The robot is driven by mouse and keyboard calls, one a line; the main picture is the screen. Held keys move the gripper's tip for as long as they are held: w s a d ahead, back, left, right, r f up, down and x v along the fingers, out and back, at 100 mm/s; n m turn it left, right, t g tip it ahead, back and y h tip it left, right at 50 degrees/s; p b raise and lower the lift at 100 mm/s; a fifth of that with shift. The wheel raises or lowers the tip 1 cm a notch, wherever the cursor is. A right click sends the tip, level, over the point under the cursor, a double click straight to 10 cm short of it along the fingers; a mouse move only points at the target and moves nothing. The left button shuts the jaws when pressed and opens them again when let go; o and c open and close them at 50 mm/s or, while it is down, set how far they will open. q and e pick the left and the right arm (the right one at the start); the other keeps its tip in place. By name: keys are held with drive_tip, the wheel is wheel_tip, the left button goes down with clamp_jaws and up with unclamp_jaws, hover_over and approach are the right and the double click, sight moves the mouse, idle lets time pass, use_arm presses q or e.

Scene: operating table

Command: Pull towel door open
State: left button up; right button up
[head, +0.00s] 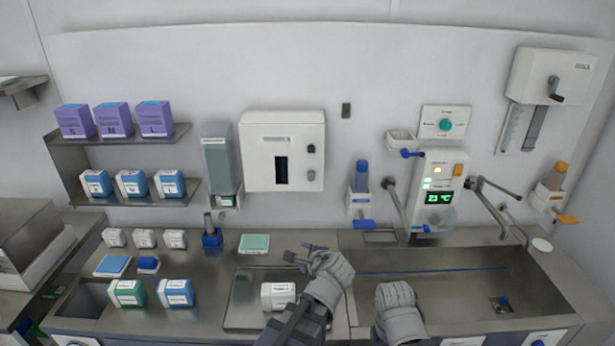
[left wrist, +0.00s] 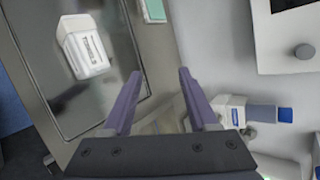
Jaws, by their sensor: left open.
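A white box (head: 282,150) with a dark window slot and two knobs on its right side is fixed to the back wall. It looks like the towel dispenser, and its front is closed. In the left wrist view, part of this box (left wrist: 285,35) with one round grey knob shows at the upper right. My left gripper (head: 302,252) is open and empty, below the box over the counter. Its two purple fingers (left wrist: 160,75) stand apart with nothing between them. My right arm's end (head: 398,305) is at the bottom, right of centre; its fingers are hidden.
A tray (head: 240,315) with a white pack (head: 278,296) lies under my left gripper. A bottle holder (head: 360,205), a soap dispenser (head: 218,165) and a temperature panel (head: 438,190) hang on the wall. The sink (head: 440,290) is at the right. Shelves with boxes are at the left.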

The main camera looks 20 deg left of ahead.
use_arm(q)
drive_tip(key=w+a+r+m+t+y, duration=0.1)
drive_tip(key=w+a+r+m+t, duration=0.25)
drive_tip(key=w+r+m, duration=0.35)
drive_tip(key=m+t+h, duration=0.2)
drive_tip(key=m+t, duration=0.3)
drive_tip(key=m, duration=0.9)
approach(310, 178)
drive_tip(key=w, duration=0.1)
drive_tip(key=shift+p+x, duration=0.4)
drive_tip(key=shift+x, duration=3.85)
drive_tip(key=shift+s, duration=0.1)
drive_tip(key=shift+a, duration=0.1)
clamp_jaws()
